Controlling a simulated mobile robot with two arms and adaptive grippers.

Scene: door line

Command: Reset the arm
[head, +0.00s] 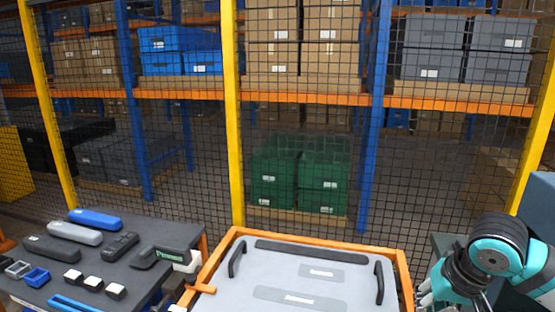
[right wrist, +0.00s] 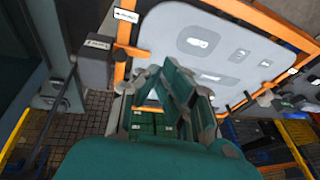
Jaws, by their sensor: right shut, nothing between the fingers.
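My right arm (head: 492,245), teal and black, is folded in at the right edge of the head view. Part of my right gripper (head: 428,292) shows low there, beside the right side of the orange-framed grey panel (head: 350,290). In the right wrist view my right gripper (right wrist: 170,88) has its teal and grey fingers shut with nothing held. The grey panel also shows beyond the fingers in the right wrist view (right wrist: 225,40). My left arm and gripper are not in view.
A dark table (head: 55,285) at the left holds blue, grey and black parts, small blocks and a handled tool (head: 170,256). The panel carries black handles (head: 379,282). Behind stand a mesh fence with yellow posts (head: 233,130) and racks with boxes.

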